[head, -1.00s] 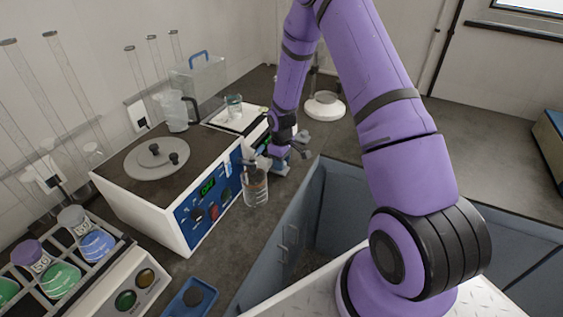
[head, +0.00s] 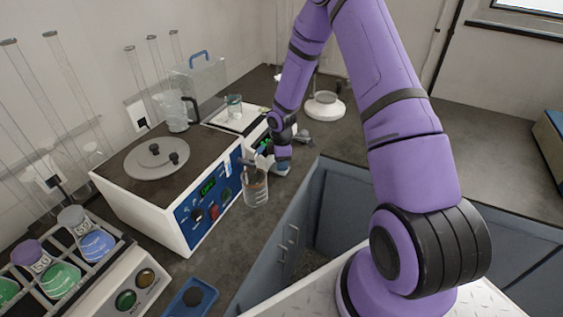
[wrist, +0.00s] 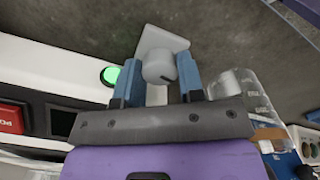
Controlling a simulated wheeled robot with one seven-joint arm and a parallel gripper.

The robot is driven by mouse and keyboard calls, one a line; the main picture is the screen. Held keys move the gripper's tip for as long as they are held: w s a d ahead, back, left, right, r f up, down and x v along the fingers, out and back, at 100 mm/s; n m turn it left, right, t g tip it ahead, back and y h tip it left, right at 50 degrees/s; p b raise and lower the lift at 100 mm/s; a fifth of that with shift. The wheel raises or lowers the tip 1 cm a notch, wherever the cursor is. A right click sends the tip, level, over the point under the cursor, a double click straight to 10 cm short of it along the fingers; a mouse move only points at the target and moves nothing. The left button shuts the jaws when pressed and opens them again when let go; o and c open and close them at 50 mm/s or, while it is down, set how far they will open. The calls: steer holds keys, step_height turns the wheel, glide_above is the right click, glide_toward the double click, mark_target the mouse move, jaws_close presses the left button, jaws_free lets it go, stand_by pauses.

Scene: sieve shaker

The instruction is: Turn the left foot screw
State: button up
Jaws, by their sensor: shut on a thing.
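The grey foot screw (wrist: 158,69), a round knob on a pale plate, shows between the two blue fingers in the wrist view. My gripper (wrist: 160,80) is shut on it, one finger at each side. In the head view my gripper (head: 277,164) is low beside the front of a white instrument (head: 258,140), behind a glass beaker (head: 255,189); the screw cannot be made out there. The wrist view shows a green-lit button (wrist: 110,76) on a white body left of the fingers.
A white, blue-fronted machine (head: 183,221) stands left of my gripper. The glass beaker is close in front of it. A white round-based stand (head: 324,106) is behind on the bench. Open bench lies to the right at the back.

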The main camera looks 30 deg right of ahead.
stand_by(0.4)
steer(key=o, duration=0.6)
steer(key=shift+o, duration=0.2)
step_height(320, 180, up, 11)
steer(key=shift+f, duration=0.1)
stand_by(0.4)
